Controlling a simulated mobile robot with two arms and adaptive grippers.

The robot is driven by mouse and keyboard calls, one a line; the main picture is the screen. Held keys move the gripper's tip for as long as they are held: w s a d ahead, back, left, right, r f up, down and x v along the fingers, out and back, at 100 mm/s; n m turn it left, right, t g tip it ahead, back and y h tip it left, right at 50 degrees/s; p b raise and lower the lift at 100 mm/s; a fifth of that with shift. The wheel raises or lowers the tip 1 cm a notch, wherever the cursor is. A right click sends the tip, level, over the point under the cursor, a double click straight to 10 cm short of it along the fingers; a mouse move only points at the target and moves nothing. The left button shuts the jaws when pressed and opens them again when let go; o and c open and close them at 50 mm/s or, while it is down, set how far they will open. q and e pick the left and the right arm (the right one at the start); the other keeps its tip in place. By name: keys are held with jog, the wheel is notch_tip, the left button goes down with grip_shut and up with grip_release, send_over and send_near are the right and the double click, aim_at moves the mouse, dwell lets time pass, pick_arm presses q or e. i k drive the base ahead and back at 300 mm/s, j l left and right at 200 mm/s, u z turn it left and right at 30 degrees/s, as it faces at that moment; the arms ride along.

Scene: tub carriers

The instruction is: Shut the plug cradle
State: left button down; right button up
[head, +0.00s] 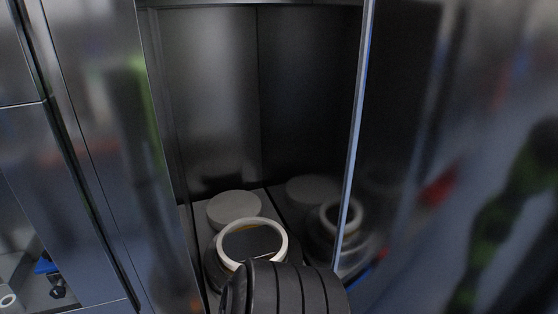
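I cannot make out a plug cradle for certain. A tall, dark, glossy recess (210,90) stands open in front of me, between shiny metal panels. On its floor lies a pale round disc (234,209). In front of the disc is a pale ring (282,237) around a dark face. A black ribbed cylinder (290,290) covers part of the ring at the bottom edge; I cannot tell whether these are parts of my arm. Neither gripper's fingers show.
A reflective panel (430,130) fills the right side and mirrors the ring. A narrow shiny panel (105,130) borders the recess on the left. At the lower left, a small blue and black item (48,267) lies in another opening. The upper recess is empty.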

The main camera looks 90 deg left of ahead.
aim_at(211, 215)
jog(key=i+j+u, duration=0.1)
jog(key=u, duration=1.4)
